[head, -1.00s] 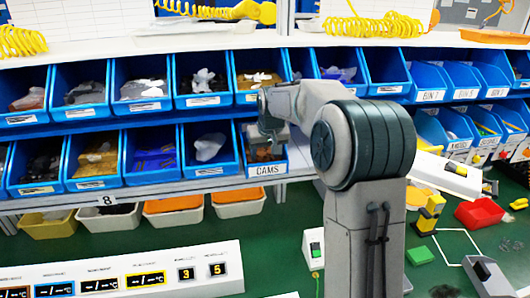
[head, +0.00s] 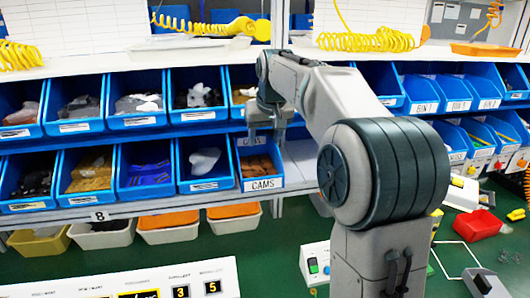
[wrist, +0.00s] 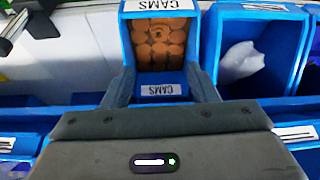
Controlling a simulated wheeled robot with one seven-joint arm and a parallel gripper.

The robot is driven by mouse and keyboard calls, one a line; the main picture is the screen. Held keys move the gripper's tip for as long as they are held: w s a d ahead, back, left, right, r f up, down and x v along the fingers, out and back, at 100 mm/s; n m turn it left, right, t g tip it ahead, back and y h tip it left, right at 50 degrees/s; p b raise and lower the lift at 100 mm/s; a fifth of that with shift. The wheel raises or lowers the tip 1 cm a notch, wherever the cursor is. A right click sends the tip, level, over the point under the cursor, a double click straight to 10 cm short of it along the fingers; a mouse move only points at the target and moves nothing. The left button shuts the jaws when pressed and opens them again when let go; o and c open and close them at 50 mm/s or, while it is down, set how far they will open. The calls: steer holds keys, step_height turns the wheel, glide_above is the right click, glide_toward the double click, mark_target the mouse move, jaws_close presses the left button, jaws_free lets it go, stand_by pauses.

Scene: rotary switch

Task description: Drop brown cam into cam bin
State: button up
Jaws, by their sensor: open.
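The blue cam bin (head: 263,184), labelled CAMS, is in the lower shelf row, left of my arm. It also shows upside down in the wrist view (wrist: 162,90). Several brown cams (wrist: 157,45) lie inside it. One cam with a round hole (wrist: 158,30) lies on top of the others; I cannot tell whether it is the task's cam. My gripper (head: 265,135) is above the bin, pointing down. In the wrist view its two fingers (wrist: 160,82) are apart with nothing between them.
The upper bin row (head: 198,100) is close behind my gripper.

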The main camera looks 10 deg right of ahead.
steer(key=s+f, duration=0.4)
steer(key=s, duration=0.7)
steer(key=s+f, duration=0.5)
steer(key=s, duration=0.5)
steer(key=s+f, duration=0.4)
steer(key=s, duration=0.7)
steer(key=shift+s+a+f+m, duration=0.2)
steer(key=shift+s+a+m, duration=0.05)
steer(key=shift+s+m, duration=0.15)
step_height(320, 180, down, 3)
steer(key=shift+w+r+g+b, duration=0.15)
steer(key=shift+g+b, duration=0.25)
steer(key=shift+b, duration=0.7)
